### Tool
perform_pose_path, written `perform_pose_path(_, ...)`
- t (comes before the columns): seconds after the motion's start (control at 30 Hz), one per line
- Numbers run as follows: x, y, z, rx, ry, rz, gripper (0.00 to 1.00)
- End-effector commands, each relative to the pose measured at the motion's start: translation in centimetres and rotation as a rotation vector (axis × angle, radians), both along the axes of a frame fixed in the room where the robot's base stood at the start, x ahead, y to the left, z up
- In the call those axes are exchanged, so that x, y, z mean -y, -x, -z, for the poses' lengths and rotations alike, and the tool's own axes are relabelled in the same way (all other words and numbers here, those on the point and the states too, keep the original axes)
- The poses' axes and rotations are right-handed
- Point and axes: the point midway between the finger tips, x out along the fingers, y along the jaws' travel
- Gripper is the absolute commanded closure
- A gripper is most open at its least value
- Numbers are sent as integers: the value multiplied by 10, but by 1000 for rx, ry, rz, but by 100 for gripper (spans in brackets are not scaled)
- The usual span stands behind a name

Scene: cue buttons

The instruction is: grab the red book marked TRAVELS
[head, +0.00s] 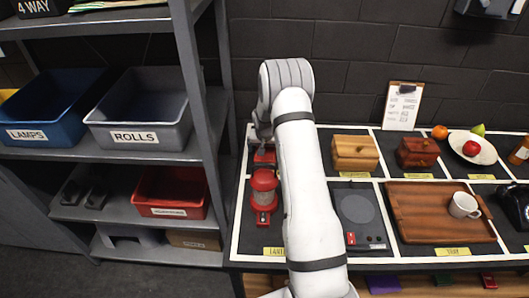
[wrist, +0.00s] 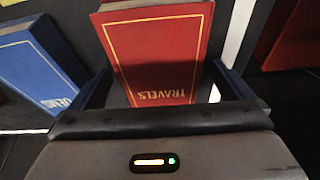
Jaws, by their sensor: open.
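The red book (wrist: 155,45) marked TRAVELS fills the upper middle of the wrist view, its gold lettering upside down. My gripper (wrist: 162,88) is open, with a dark finger on each side of the book's near end. I cannot tell whether either finger touches it. In the head view a small red patch (head: 264,156), probably the book, shows below my gripper (head: 261,138); my arm hides much of that area.
A blue book (wrist: 38,62) lies left of the red one in the wrist view. In the head view a red lantern (head: 264,188) stands close in front of my gripper. A wooden box (head: 354,150) is right of my arm, and a grey shelf (head: 188,90) rises at left.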

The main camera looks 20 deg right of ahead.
Motion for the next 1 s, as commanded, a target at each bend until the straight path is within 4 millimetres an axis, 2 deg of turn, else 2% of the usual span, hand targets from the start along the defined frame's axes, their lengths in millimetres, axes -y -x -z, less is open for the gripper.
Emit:
perform_pose_path(0.07, 0, 0, 0, 0, 0, 0, 3)
perform_pose_path(0.63, -1, 0, 0, -1, 0, -1, 50)
perform_pose_path(1.0, -1, 0, -5, 0, -1, -1, 52)
